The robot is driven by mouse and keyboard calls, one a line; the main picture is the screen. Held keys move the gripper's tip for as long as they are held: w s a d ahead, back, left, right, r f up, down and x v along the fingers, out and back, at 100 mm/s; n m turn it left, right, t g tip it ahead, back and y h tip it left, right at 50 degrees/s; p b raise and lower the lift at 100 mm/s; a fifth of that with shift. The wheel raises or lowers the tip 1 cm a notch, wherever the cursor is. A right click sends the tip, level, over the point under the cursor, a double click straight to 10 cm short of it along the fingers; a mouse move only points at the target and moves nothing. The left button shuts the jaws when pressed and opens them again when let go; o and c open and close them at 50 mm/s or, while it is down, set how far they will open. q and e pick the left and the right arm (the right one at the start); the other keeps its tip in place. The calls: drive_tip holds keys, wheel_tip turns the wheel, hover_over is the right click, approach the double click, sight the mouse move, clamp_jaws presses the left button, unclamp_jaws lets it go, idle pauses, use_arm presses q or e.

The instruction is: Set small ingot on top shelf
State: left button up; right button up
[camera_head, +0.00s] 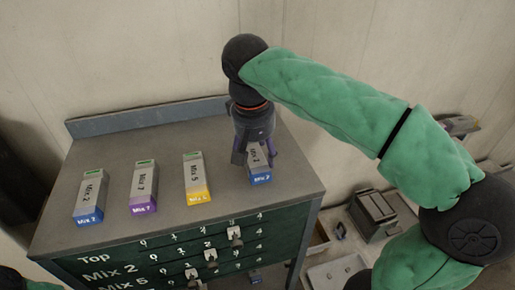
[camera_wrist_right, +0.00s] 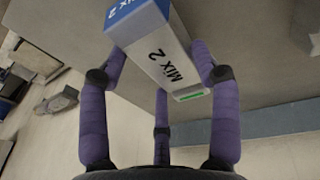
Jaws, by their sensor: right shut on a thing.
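My right gripper (camera_head: 254,150) is shut on a small ingot (camera_head: 261,179), a grey block with a blue end marked Mix 2. In the right wrist view, the ingot (camera_wrist_right: 160,55) sits between the purple fingers of the right gripper (camera_wrist_right: 160,75), its green-marked end towards the far side. The ingot is at the right part of the cabinet's grey top shelf (camera_head: 228,213); I cannot tell if it touches the surface. My left gripper is not in view.
Three ingots stand in a row to the left: blue Mix 2 (camera_head: 91,197), purple (camera_head: 144,188) and yellow Mix 5 (camera_head: 196,178). The green cabinet front (camera_head: 160,262) carries row labels, numbers and small blocks. A raised back ledge (camera_head: 150,114) lines the top. Grey boxes (camera_head: 372,212) lie right.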

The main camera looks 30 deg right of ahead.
sight(253, 161)
drive_tip(key=o, duration=1.7)
drive_tip(key=shift+c, duration=0.2)
wheel_tip(253, 161, up, 12)
drive_tip(key=s+a, duration=0.1)
drive_tip(key=a, duration=0.1)
drive_tip(key=shift+s, duration=0.2)
drive_tip(key=shift+f, duration=0.1)
